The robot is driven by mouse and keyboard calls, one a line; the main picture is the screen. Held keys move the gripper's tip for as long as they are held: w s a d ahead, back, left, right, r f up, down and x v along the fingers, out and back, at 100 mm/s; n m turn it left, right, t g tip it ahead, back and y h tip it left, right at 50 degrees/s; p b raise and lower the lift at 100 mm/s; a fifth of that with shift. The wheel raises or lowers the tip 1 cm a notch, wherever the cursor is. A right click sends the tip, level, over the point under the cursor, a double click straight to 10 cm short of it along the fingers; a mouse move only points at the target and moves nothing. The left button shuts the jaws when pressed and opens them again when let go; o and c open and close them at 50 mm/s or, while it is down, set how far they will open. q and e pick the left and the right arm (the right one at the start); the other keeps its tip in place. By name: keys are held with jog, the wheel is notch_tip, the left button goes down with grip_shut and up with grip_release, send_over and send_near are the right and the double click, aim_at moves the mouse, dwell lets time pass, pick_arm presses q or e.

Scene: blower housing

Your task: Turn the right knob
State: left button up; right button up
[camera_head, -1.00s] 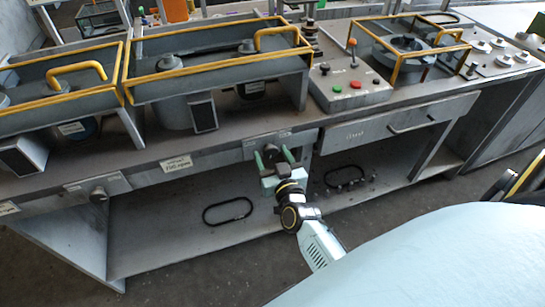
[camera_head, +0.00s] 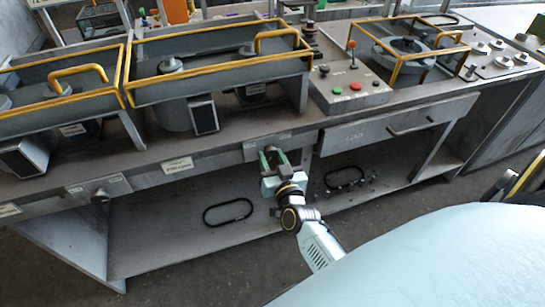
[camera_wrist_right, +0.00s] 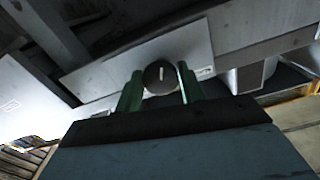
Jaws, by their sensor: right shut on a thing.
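The right knob (camera_wrist_right: 160,77) is a dark round knob with a white mark on a pale plate (camera_wrist_right: 188,48) of the bench front. In the right wrist view it sits between the two green fingers of my right gripper (camera_wrist_right: 160,88), which is shut on it. In the head view my right gripper (camera_head: 273,160) is at the plate (camera_head: 250,150) on the bench's front edge, and its fingers mostly hide the knob. Another knob (camera_head: 100,193) is farther left on the same front edge. My left gripper is not in view.
Above the bench front are yellow-railed housings (camera_head: 220,72) and a control box (camera_head: 350,88) with a red-topped lever and buttons. A drawer (camera_head: 395,124) is to the right. A black belt loop (camera_head: 228,212) lies on the lower shelf (camera_head: 160,235).

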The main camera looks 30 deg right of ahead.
jog(key=shift+m, duration=0.8)
jog(key=m+p, duration=0.1)
jog(key=m, duration=0.1)
jog(key=shift+m, duration=0.4)
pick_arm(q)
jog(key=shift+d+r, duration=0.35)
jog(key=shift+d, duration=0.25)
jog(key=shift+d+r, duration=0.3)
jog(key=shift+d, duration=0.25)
pick_arm(e)
jog(key=shift+a+m, duration=0.1)
jog(key=shift+m, duration=0.5)
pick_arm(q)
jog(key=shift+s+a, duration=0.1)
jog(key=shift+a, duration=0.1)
pick_arm(e)
jog(key=o, duration=1)
jog(key=shift+c, duration=0.2)
pick_arm(q)
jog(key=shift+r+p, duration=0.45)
jog(key=shift+p, duration=0.1)
pick_arm(e)
jog(key=v, duration=1.3)
jog(key=shift+s+a, duration=0.15)
